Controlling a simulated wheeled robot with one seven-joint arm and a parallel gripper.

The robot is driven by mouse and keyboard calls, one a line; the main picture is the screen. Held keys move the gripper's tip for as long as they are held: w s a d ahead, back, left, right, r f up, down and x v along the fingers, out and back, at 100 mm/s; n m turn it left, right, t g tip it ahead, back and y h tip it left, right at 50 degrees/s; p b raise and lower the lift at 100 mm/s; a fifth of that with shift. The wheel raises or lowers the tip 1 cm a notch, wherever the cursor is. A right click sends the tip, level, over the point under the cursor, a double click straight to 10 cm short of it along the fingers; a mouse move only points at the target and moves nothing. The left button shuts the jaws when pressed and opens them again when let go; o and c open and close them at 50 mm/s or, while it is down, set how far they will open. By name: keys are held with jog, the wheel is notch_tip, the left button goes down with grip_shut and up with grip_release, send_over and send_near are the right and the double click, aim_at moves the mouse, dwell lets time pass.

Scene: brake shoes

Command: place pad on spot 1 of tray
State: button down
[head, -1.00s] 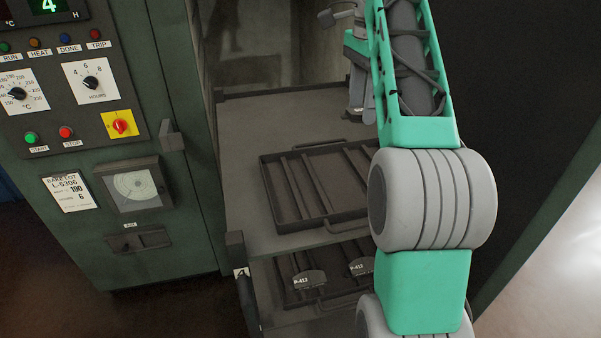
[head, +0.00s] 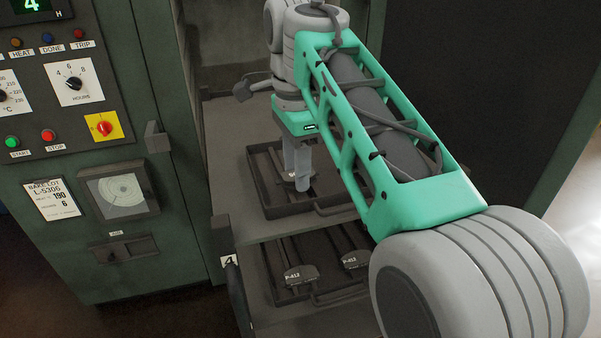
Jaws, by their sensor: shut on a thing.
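My gripper (head: 302,184) points straight down over the upper tray (head: 262,185), near its middle. Its fingers are shut on the pad, of which almost nothing can be made out at the fingertips in this view. The tray is dark metal with raised rails dividing it into long slots, and it lies on the upper shelf. My arm hides its right part. I cannot tell which slot is spot 1, nor whether the pad touches the tray.
A green oven cabinet with a control panel (head: 62,80) stands at left. The upper shelf (head: 226,130) is bare left of the tray.

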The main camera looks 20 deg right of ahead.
jog(key=shift+w+d+f, duration=0.4)
jog(key=shift+d+f, duration=0.15)
jog(key=shift+d, duration=0.15)
jog(key=shift+w+d+f, duration=0.1)
jog(key=shift+w+d, duration=0.05)
jog(key=shift+w, duration=0.1)
jog(key=shift+s+a+f, duration=0.1)
jog(key=shift+s+a, duration=0.1)
jog(key=c, duration=1.2)
grip_release()
jog(key=shift+s+a, duration=0.2)
jog(key=o, duration=0.3)
jog(key=shift+s+a, duration=0.25)
jog(key=shift+a, duration=0.1)
jog(key=shift+o, duration=0.3)
jog(key=shift+w+d, duration=0.45)
jog(key=shift+d, duration=0.1)
jog(key=shift+a+r, duration=0.1)
jog(key=shift+r, duration=0.2)
notch_tip(320, 180, up, 12)
jog(key=p, duration=0.2)
jog(key=shift+s, duration=0.15)
jog(key=shift+f, duration=0.1)
